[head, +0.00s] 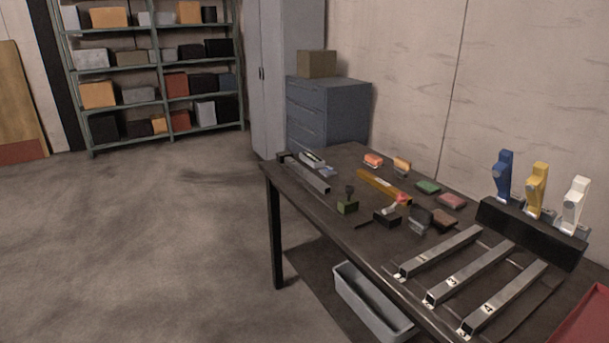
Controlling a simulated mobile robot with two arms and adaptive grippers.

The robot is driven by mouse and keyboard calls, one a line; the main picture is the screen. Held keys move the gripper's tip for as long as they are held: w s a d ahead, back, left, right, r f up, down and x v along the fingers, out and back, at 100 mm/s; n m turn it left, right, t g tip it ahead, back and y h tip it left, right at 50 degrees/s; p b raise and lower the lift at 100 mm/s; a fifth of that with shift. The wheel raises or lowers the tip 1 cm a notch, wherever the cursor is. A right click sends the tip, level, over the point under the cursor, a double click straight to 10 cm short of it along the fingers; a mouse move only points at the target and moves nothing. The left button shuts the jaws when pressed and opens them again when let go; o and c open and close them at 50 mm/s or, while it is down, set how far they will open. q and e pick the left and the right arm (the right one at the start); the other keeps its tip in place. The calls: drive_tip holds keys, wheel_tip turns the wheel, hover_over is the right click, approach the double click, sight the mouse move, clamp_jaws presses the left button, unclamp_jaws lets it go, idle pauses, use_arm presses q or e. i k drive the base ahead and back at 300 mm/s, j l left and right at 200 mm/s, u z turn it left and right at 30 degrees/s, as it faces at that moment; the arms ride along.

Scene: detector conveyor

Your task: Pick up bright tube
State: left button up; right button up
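A dark table (335,215) stands right of centre. Three square grey metal tubes lie side by side at its near right part: one (440,252) on the left, one (469,274) in the middle and one (505,298) on the right, with number labels at their near ends. Another grey bar (307,178) lies along the table's far left edge. I cannot tell for sure which one is the bright tube. Neither of my grippers is in view.
A black stand (530,233) holds blue, yellow and white handheld devices. A yellow bar (384,187) and several small blocks and clamps lie mid-table. A red tray (590,318) is at the right edge. A grey bin (372,305) sits below the table. The floor at left is clear.

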sight(313, 180)
drive_tip(key=i+j+z, duration=0.15)
drive_tip(key=i+j, duration=0.3)
drive_tip(key=i+j+z, duration=0.15)
drive_tip(key=i+j, duration=0.25)
drive_tip(key=i+j+z, duration=0.15)
drive_tip(key=i+j, duration=0.25)
drive_tip(key=j, duration=0.2)
